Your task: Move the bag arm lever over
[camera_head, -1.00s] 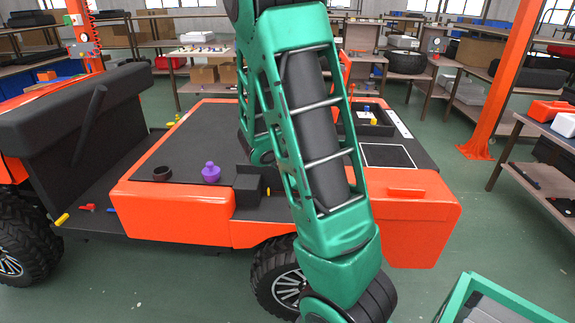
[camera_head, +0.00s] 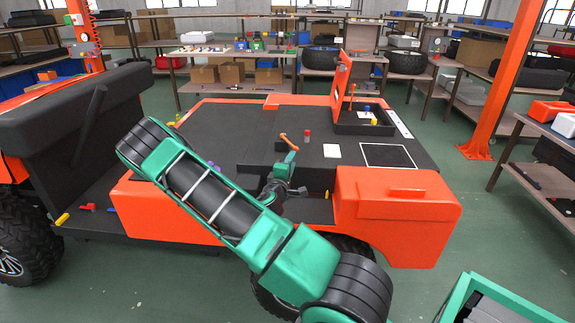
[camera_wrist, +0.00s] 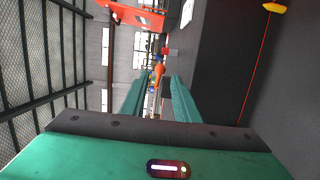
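A small orange lever (camera_head: 289,142) stands tilted on the cart's dark top (camera_head: 240,130), near the middle of the head view. I take it to be the bag arm lever. My gripper (camera_head: 290,158) is just in front of it, low over the cart. In the wrist view the two teal fingers of my gripper (camera_wrist: 158,84) are apart. The orange lever (camera_wrist: 158,70) shows in the gap, at or just beyond the fingertips. No contact is visible. The lever's base is hidden in both views.
A small red piece (camera_head: 307,136) and a white card (camera_head: 332,151) lie right of the lever. A raised orange panel (camera_head: 342,78) and an open black tray (camera_head: 362,128) stand behind. The orange front box (camera_head: 398,215) is close to my arm's right.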

